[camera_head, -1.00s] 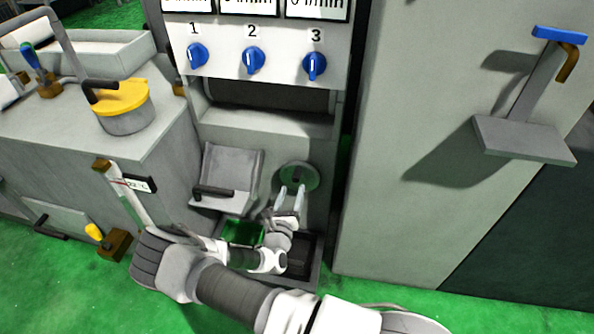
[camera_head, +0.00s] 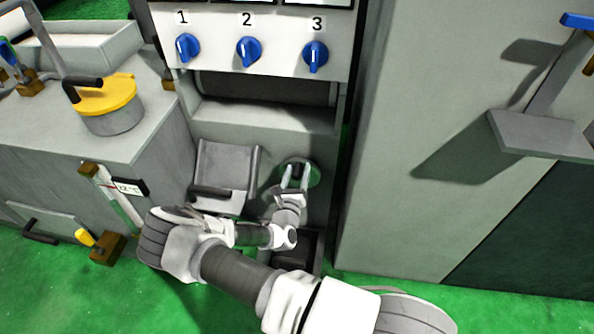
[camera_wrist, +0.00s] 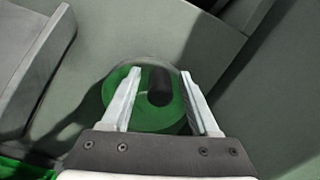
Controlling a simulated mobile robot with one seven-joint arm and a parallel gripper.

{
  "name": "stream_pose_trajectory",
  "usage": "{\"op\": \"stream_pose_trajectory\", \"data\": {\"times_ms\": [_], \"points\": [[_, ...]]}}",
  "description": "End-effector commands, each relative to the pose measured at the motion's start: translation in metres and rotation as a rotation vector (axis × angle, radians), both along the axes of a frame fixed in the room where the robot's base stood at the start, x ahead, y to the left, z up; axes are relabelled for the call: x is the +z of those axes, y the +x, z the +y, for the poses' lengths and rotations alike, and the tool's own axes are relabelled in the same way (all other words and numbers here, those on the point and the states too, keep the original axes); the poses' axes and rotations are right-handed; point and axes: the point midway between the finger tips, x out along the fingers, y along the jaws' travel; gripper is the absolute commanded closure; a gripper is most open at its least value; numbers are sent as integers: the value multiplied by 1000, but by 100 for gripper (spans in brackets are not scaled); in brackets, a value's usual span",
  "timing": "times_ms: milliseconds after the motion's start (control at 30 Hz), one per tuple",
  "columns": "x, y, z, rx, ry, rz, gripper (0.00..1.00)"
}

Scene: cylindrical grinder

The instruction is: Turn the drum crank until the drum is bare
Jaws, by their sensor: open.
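The drum crank appears as a round green disc (camera_head: 314,176) with a short black handle, low on the grey machine front. The disc (camera_wrist: 150,121) and its upright black handle (camera_wrist: 159,85) are clear in the wrist view. My gripper (camera_head: 297,171) is in front of the disc, and its fingers (camera_wrist: 162,74) are open on either side of the handle. Gaps show on both sides of the handle. A dark rounded surface (camera_head: 265,88) shows in the recess above; I cannot tell whether it is the drum or how bare it is.
A grey hinged tray or flap (camera_head: 227,168) stands left of the disc. Three blue knobs (camera_head: 248,52) are above the recess. A tall grey cabinet (camera_head: 410,110) rises close on the right. A yellow-lidded pot (camera_head: 112,120) sits on the bench at left.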

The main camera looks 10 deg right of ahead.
Motion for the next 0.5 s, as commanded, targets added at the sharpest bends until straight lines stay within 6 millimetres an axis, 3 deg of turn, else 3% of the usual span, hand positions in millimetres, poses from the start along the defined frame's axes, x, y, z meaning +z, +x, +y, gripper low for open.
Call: {"op": "stream_pose_trajectory", "data": {"times_ms": [167,500], "points": [[0,0,0,0,0,0,41],[0,0,0,-1,0,0,100]]}}
